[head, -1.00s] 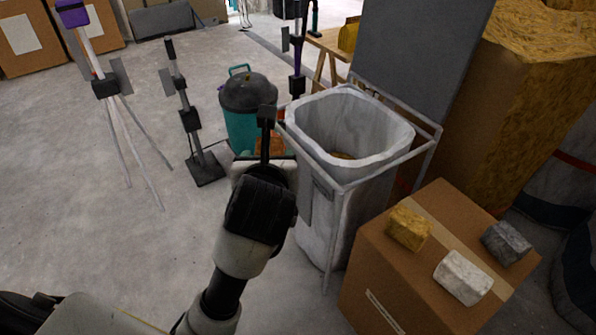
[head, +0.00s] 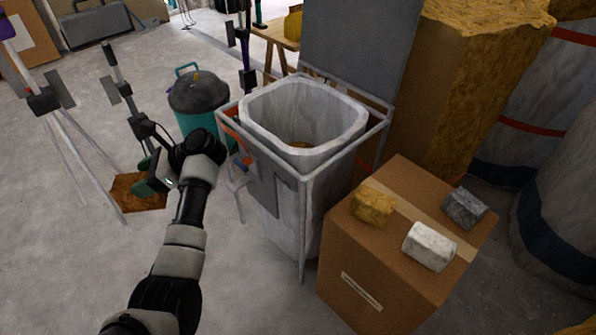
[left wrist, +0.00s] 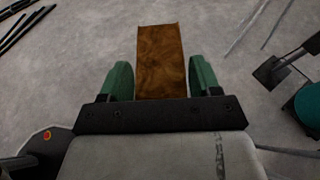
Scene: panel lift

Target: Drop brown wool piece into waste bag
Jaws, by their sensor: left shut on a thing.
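The brown wool piece (head: 138,193) is a flat brown slab held out over the floor, left of the waste bag. My left gripper (head: 146,177) is shut on it. In the left wrist view the piece (left wrist: 160,50) stands out between the two green fingers of the gripper (left wrist: 161,80). The waste bag (head: 262,115) is a white, open-topped liner in a grey metal frame with its lid raised. Something yellowish lies deep inside it, only partly seen. The gripper and piece are apart from the bag. My right gripper is not in view.
A cardboard box (head: 358,262) right of the bag carries a yellow piece (head: 373,207), a white piece (head: 429,246) and a grey piece (head: 464,208). A teal bin (head: 198,97), a tripod (head: 75,150) and a lamp stand (head: 122,88) stand behind my left arm.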

